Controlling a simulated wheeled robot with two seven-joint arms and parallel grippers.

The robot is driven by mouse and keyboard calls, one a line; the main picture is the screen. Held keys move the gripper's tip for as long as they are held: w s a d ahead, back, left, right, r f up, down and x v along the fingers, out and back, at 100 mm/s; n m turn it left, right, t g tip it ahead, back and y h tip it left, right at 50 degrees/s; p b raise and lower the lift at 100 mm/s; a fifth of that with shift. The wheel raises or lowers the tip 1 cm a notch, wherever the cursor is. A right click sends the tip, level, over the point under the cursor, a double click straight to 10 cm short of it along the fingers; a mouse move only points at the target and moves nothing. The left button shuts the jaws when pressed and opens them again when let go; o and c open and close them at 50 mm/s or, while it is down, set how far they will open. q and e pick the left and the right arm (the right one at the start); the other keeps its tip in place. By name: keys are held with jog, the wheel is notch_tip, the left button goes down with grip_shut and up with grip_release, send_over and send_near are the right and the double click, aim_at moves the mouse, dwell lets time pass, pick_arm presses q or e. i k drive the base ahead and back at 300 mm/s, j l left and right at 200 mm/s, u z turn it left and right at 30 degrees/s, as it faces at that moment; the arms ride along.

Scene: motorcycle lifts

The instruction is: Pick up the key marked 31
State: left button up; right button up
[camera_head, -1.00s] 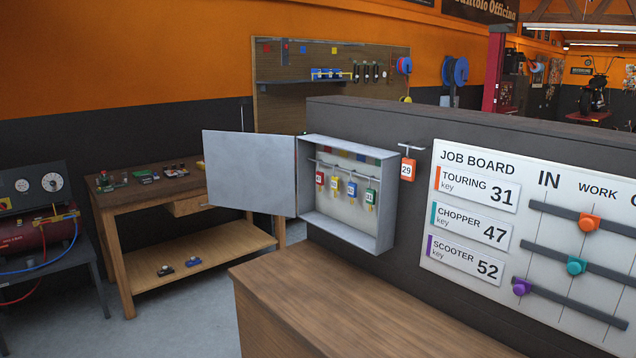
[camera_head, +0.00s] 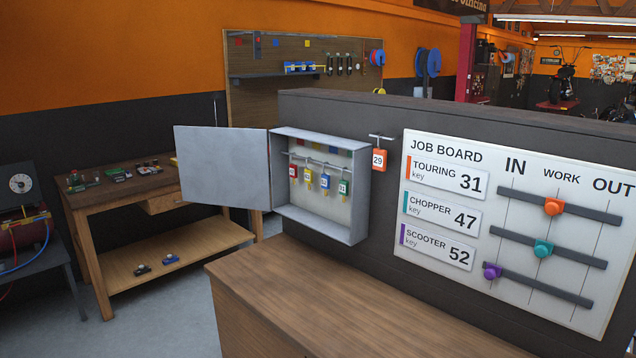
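The grey key cabinet (camera_head: 363,200) is on the dark wall with its door (camera_head: 222,167) swung open to the left. Inside, a row of tagged keys hangs from a rail: a red tag (camera_head: 292,172), a yellow tag (camera_head: 308,176), a blue tag (camera_head: 325,181) and a green tag (camera_head: 343,187). Their numbers are too small to read surely. An orange tag marked 29 (camera_head: 379,160) hangs on a separate hook right of the cabinet. The job board (camera_head: 440,262) lists touring key 31, chopper 47 and scooter 52. Neither gripper is in view.
A wooden counter (camera_head: 310,300) with a clear top stands below the cabinet. A wooden workbench (camera_head: 110,200) with small parts is at the left, beside a compressor (camera_head: 22,235). Grey floor (camera_head: 175,315) shows between bench and counter. Orange, teal and purple sliders sit on the board's rails.

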aim_at(343, 184)
jog(key=i+j+z, duration=0.2)
jog(key=z, duration=0.2)
jog(key=i+j+z, duration=0.2)
jog(key=z, duration=0.2)
jog(key=i+j+z, duration=0.15)
jog(key=j+z, duration=0.25)
